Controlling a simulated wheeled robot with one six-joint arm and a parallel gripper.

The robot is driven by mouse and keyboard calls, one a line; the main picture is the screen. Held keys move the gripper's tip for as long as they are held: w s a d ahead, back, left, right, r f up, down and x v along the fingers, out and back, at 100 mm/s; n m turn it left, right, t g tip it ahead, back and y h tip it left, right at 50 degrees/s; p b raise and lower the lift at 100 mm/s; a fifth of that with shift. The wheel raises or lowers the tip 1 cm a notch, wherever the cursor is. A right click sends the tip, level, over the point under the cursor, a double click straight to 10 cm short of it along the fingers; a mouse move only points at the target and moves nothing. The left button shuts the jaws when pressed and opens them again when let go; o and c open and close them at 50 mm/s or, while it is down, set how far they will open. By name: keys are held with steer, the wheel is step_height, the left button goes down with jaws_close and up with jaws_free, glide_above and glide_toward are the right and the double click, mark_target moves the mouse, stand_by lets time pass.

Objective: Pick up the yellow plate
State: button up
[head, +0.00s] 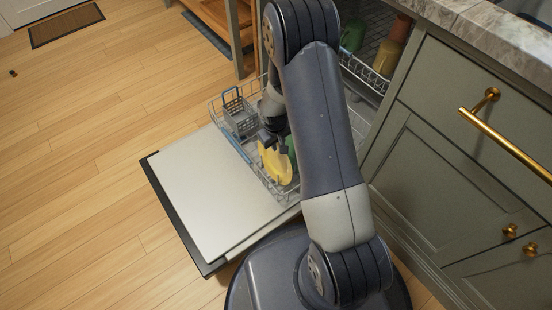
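The yellow plate (272,165) stands tilted up on edge in the lower dishwasher rack (283,195). A green dish (292,152) is just to its right, mostly hidden by my arm. My gripper (273,146) is at the upper edge of the yellow plate, pointing down. It is small and dark here, and my arm covers part of it. I cannot tell whether its fingers are around the plate's rim or only beside it, or whether they are closed.
The open dishwasher door (215,190) lies flat, with the rack pulled out over it. A grey cutlery basket (239,113) is at the rack's left. An upper rack (368,75) holds green and orange items. Cabinets (440,140) and a counter stand at right.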

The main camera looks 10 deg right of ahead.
jaws_close()
stand_by(1.1)
